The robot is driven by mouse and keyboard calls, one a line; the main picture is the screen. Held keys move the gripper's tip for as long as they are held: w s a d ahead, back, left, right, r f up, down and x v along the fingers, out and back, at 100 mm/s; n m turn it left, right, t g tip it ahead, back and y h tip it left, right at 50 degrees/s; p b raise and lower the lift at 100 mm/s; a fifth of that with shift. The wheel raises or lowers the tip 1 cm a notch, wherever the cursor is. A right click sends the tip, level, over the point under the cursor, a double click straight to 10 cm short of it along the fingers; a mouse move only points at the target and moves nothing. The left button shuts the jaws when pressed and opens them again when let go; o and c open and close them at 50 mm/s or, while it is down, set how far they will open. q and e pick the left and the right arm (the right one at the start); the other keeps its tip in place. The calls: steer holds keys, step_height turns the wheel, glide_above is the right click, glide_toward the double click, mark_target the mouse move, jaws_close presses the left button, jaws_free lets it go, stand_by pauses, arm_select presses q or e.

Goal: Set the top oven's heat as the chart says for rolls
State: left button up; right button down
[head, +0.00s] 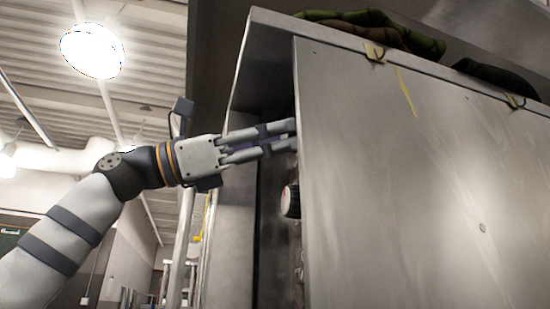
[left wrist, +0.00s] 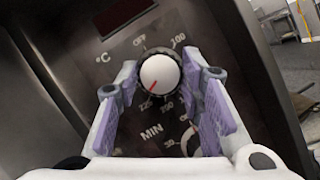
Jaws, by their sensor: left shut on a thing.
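The heat knob (left wrist: 160,74) has a white cap, a dark skirt and a red line pointing to the lower left. It sits on the dark control panel (left wrist: 68,30), with "°C", "OFF" and "100" printed around it. My left gripper (left wrist: 163,98) is shut on this knob, one finger on each side. In the head view, my left gripper (head: 292,136) reaches to the edge of a big steel panel (head: 400,190), which hides the held knob. The chart is not in view. My right gripper is not in view.
Another knob (head: 291,201) sticks out below my left gripper beside the steel panel. A second dial marked "MIN" (left wrist: 152,132) is partly covered by a finger. A dark display (left wrist: 118,14) is above the heat knob. Dark green items (head: 380,25) lie on top of the steel unit.

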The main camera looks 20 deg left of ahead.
arm_select(q)
steer(key=m+g, duration=0.2)
steer(key=m, duration=0.2)
steer(key=shift+r+p, duration=0.15)
steer(key=shift+p, duration=0.25)
steer(key=shift+m+g, duration=0.4)
steer(key=shift+m, duration=0.6)
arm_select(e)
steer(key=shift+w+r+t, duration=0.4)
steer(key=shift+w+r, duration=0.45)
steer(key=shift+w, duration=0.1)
arm_select(q)
steer(key=shift+w, duration=0.1)
steer(key=o, duration=1.2)
steer(key=shift+c, duration=0.2)
steer(key=shift+a, duration=0.1)
steer(key=v, duration=1.2)
steer(key=shift+r, duration=0.2)
